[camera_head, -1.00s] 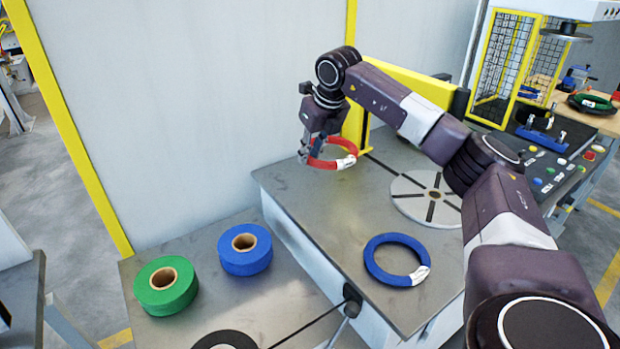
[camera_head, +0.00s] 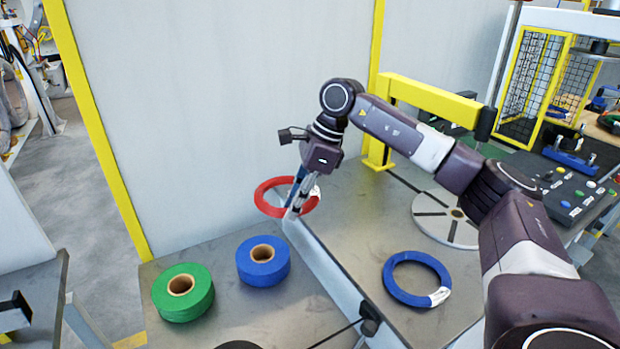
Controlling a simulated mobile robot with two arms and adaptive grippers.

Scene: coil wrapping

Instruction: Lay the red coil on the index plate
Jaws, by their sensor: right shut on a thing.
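The red coil (camera_head: 262,199) is a ring with a white tag, held up in the air above the left edge of the metal table. My right gripper (camera_head: 296,205) is shut on its right side, by the tag. The index plate (camera_head: 429,224) is a pale round disc with dark slots and a central hub, on the right part of the table top. My right arm hides part of its right side. The red coil is well to the left of the plate, apart from it. My left gripper is not in view.
A blue coil (camera_head: 390,285) lies on the table (camera_head: 345,235) in front of the plate. A blue roll (camera_head: 263,246) and a green roll (camera_head: 183,280) stand on the lower surface at left. A yellow post and arm (camera_head: 430,98) stand behind the plate.

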